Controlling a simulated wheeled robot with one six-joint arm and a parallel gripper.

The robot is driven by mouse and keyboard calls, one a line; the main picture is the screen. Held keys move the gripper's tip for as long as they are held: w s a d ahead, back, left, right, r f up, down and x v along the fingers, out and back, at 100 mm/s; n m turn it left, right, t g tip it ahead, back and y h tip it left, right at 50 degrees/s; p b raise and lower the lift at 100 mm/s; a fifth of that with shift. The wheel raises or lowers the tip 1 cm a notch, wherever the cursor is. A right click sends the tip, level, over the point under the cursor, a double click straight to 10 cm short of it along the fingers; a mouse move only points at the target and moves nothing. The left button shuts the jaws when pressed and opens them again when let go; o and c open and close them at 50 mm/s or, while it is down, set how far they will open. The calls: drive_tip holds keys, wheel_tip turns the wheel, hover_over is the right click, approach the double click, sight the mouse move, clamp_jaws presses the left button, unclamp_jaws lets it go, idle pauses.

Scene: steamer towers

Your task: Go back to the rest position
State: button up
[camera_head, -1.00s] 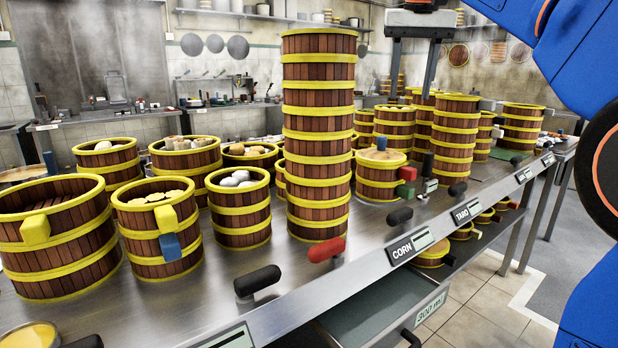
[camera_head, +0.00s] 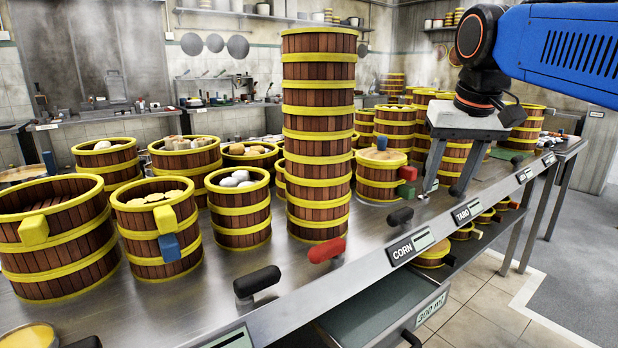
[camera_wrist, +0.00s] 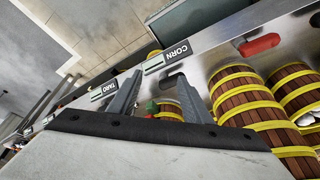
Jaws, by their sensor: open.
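My gripper (camera_head: 441,190) is at the right in the head view, pointing down with its two fingers apart and nothing between them. It is above the counter's front edge near the TARO label (camera_head: 466,213), in front of the stacked steamers there. In the wrist view my gripper (camera_wrist: 155,100) also shows spread, empty fingers. A tall steamer tower (camera_head: 318,135) of brown slats and yellow bands stands upright left of my gripper. A shorter lidded steamer (camera_head: 381,178) stands close to the left of the fingers.
The steel counter (camera_head: 290,255) carries open steamers with food at the left, such as one with white buns (camera_head: 238,212). Black knobs and a red handle (camera_head: 326,250) stick up along its front. A drawer (camera_head: 385,315) is open below. Floor at the right is free.

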drive_tip(key=s+f, duration=0.5)
drive_tip(key=f, duration=0.4)
drive_tip(key=s+d+f, duration=0.1)
drive_tip(key=s+f, duration=0.5)
drive_tip(key=f, duration=0.3)
drive_tip(key=s+d+f+t, duration=0.1)
drive_tip(key=s+f, duration=0.5)
drive_tip(key=f, duration=0.3)
drive_tip(key=shift+s+d+f+n, duration=0.25)
drive_tip(key=shift+f+n, duration=0.1)
drive_tip(key=shift+n, duration=0.05)
